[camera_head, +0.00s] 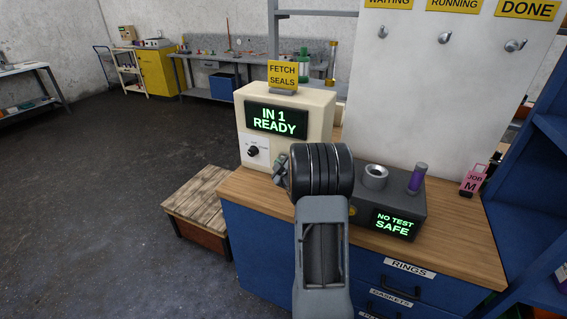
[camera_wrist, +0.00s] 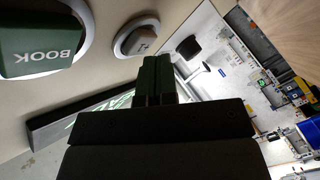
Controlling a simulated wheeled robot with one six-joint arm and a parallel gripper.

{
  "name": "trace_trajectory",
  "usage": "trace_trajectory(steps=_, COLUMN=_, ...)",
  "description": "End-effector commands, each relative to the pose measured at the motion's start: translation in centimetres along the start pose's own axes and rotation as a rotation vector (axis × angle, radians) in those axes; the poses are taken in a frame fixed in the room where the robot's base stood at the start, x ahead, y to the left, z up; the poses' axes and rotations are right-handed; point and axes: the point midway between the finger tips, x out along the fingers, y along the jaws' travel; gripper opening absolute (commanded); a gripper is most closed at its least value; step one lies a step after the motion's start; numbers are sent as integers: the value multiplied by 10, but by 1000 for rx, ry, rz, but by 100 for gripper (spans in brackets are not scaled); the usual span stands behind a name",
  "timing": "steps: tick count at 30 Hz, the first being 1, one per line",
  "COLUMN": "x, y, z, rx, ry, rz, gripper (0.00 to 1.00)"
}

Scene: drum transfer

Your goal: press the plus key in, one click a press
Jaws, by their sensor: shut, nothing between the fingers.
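A cream box (camera_head: 285,118) stands on the wooden bench, its screen (camera_head: 276,120) reading "IN 1 READY". In the wrist view a green key marked "BOOK" (camera_wrist: 40,47) sits in a pale ring at upper left. A smaller greyish key (camera_wrist: 140,41) in a pale ring is beside it; its mark is too small to read, so I cannot tell if it is the plus key. My gripper (camera_wrist: 157,64) is shut and empty, its tips just below the small key in the picture; contact cannot be told.
A yellow "FETCH SEALS" sign (camera_head: 283,75) is on the box. A wooden step (camera_head: 198,205) stands left of the bench.

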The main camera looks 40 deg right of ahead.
Motion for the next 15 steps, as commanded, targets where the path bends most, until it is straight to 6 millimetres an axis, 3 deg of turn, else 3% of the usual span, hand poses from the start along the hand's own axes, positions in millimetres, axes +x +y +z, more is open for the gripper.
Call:
trace_trajectory(steps=8, x=-1, y=-2, z=-1, rx=0, ry=0, rz=-1, gripper=0)
trace_trajectory(steps=15, x=-16, y=-14, z=-11, rx=0, ry=1, rz=-1, gripper=0)
